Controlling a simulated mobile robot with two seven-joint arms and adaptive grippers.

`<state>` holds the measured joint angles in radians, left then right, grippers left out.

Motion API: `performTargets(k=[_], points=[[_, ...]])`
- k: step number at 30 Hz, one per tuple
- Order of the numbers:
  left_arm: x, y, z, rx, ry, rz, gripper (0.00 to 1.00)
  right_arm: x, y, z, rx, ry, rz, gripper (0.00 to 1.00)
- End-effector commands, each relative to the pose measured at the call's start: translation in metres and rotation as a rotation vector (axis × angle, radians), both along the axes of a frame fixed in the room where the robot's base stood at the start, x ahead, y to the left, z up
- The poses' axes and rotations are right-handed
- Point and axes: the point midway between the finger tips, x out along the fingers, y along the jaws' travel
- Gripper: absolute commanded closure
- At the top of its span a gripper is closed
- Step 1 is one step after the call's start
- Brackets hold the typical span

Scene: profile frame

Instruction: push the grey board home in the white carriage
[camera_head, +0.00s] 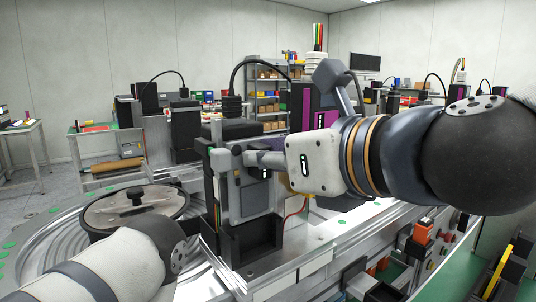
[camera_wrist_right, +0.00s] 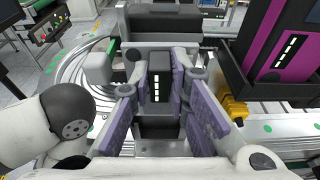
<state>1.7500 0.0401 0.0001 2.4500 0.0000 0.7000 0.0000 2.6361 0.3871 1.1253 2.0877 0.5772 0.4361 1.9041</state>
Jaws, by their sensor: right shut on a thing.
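In the head view the right gripper (camera_head: 262,160) reaches in from the right, its fingers at the upper part of an upright unit. This unit has a grey board (camera_head: 252,197) and a pale carriage (camera_head: 223,188) side by side above a black base. In the right wrist view the right gripper (camera_wrist_right: 160,75) has its two fingers on either side of a dark upright piece with white light bars, shut on what appears to be the board. The fingers hide its gripped edge, and I cannot tell how deep the board sits. My left arm shows at lower left; its gripper is out of view.
A black and magenta cabinet (camera_wrist_right: 280,55) stands close to the right of the gripper. An orange button box (camera_head: 423,231) sits on the right edge.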

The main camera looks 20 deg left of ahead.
Motion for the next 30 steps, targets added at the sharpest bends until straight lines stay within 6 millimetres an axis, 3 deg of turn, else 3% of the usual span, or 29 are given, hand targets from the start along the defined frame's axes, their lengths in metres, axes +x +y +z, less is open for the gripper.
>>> performTargets(k=[30], points=[[-0.004,0.0,-0.004,0.0,0.016,0.0,0.6,0.001,0.0,-0.014,0.001,0.001,0.0,1.0]])
